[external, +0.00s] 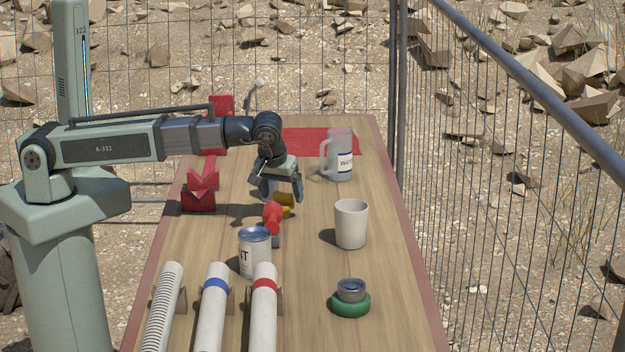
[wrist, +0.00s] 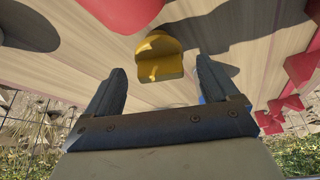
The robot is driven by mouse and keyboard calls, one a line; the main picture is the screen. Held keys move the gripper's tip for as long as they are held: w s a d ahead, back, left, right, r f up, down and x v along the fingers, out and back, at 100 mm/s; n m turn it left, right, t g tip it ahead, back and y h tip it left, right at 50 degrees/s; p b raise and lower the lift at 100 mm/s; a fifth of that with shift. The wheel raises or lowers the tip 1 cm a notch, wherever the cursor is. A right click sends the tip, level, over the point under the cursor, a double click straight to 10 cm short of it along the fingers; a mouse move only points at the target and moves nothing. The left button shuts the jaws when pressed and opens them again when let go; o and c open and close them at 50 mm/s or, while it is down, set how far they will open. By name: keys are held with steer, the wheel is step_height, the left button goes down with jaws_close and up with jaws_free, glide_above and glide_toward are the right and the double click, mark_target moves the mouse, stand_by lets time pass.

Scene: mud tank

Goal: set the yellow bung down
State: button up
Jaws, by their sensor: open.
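The yellow bung (external: 284,199) is low under my gripper on the wooden table, partly hidden by the fingers and by a red object in the external view. In the wrist view the bung (wrist: 158,57) lies just beyond and between the fingertips, with a stepped, rounded shape. It appears to rest on the table, with space between it and both fingers. My gripper (external: 284,194) points down above it with fingers apart and nothing held; its two fingers also show in the wrist view (wrist: 161,72).
A red object (external: 271,214) sits close in front of the bung. A can (external: 254,256), a white cup (external: 351,225), a labelled mug (external: 343,155) and a green ring (external: 350,308) stand around. White tubes (external: 212,310) lie at the front left. A red stand (external: 198,198) is left.

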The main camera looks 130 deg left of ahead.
steer(key=v, duration=0.9)
steer(key=shift+r, duration=0.15)
